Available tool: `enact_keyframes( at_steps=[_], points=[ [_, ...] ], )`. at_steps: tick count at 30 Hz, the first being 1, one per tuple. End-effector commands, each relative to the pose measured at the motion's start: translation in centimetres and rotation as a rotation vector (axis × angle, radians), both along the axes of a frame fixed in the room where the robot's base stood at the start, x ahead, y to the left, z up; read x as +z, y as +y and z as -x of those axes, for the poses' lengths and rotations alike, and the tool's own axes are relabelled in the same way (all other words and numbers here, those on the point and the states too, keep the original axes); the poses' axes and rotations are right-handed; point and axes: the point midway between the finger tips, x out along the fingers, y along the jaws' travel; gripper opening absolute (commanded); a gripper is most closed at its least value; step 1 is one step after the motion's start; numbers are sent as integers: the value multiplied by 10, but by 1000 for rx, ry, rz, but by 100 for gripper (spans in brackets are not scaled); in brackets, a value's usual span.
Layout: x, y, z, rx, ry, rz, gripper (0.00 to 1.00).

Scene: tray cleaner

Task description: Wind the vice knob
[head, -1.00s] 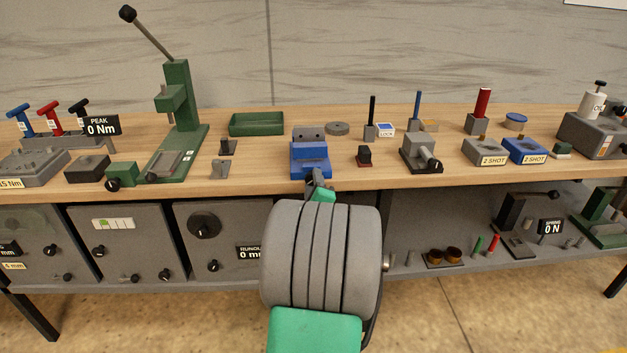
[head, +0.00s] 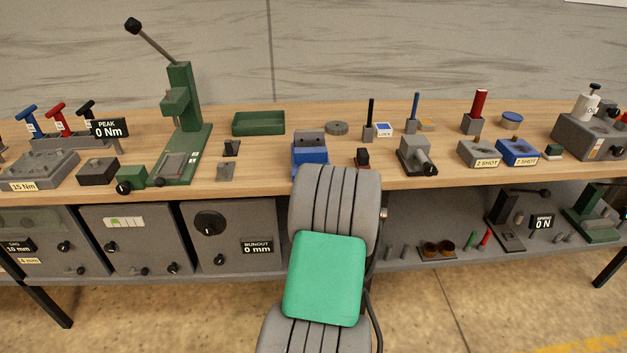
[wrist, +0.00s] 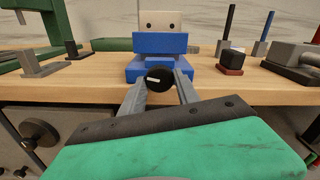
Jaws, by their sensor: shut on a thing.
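The blue vice (head: 310,154) stands at the front edge of the wooden bench. In the wrist view the vice (wrist: 160,45) is straight ahead, with a grey top block bearing two dark holes. Its round black knob (wrist: 159,79) faces me and carries a white mark pointing roughly sideways. My gripper (wrist: 160,88) is shut on the knob, with one grey finger on its left side and one on its right. In the head view my own arm hides the knob and the gripper.
A small black-and-red block (head: 362,157) and a grey block with a knob (head: 417,154) stand right of the vice. A green tray (head: 258,123) is behind. Boxes with dials (head: 236,240) sit below the bench top.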

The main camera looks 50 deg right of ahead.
Motion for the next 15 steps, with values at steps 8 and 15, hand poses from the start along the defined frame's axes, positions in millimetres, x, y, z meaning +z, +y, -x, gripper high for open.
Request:
enact_keyframes(
  at_steps=[8, 15],
  points=[
    [1, 0, 0, -1, -93, -85, 0],
    [-1, 0, 0, 0, -122, -108, 0]
  ],
)
